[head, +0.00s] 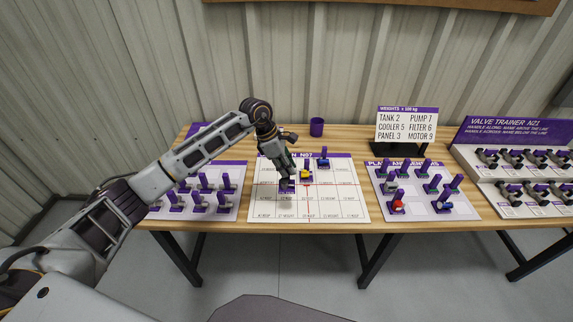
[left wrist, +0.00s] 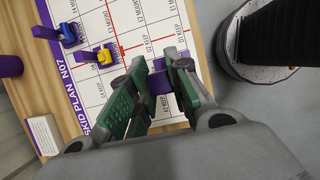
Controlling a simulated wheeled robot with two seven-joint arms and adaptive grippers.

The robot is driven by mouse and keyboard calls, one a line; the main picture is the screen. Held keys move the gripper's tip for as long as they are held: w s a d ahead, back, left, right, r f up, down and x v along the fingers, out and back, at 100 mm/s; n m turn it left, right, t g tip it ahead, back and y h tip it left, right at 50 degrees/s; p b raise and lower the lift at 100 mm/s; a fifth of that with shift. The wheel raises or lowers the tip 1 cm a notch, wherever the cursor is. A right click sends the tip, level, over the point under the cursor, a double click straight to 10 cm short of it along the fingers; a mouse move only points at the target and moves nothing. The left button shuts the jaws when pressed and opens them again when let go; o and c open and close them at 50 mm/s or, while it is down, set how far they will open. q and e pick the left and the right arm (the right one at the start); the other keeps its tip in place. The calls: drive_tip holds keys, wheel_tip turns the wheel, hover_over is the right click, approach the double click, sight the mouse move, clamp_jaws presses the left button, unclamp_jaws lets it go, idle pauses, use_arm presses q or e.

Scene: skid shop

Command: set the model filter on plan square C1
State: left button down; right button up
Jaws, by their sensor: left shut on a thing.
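The plan board (head: 345,205), headed SKID PLAN N07, lies on the wooden table and also shows in the left wrist view (left wrist: 98,100). Its square labels are too small to pick out C1 surely. My left gripper (head: 286,182) points down over the board's left middle part. In the left wrist view its green fingers (left wrist: 160,80) are shut on a purple post, which I take as the model filter (left wrist: 160,78). Its body is mostly hidden, and I cannot tell whether it touches the board. My right gripper is not in view.
A yellow model (head: 306,176) and a blue model (head: 323,162) stand on the board's far half, close to my gripper. Boards with several purple-posted models lie left (head: 232,207) and right (head: 420,206). A purple cup (head: 316,127) stands behind. The board's near rows look clear.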

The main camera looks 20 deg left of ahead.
sight(286, 181)
use_arm(q)
drive_tip(key=shift+f+b, duration=0.5)
drive_tip(key=shift+f, duration=0.4)
drive_tip(key=shift+b, duration=0.4)
idle(0.4)
drive_tip(key=shift+f, duration=0.1)
drive_tip(key=shift+f+b, duration=1.9)
drive_tip(key=shift+f, duration=0.5)
drive_tip(key=shift+f, duration=0.4)
drive_tip(key=shift+f+b, duration=0.6)
drive_tip(key=shift+b, duration=0.2)
drive_tip(key=shift+f+b, duration=0.3)
drive_tip(key=shift+f, duration=0.1)
drive_tip(key=shift+f+b, duration=0.45)
drive_tip(key=shift+f, duration=0.15)
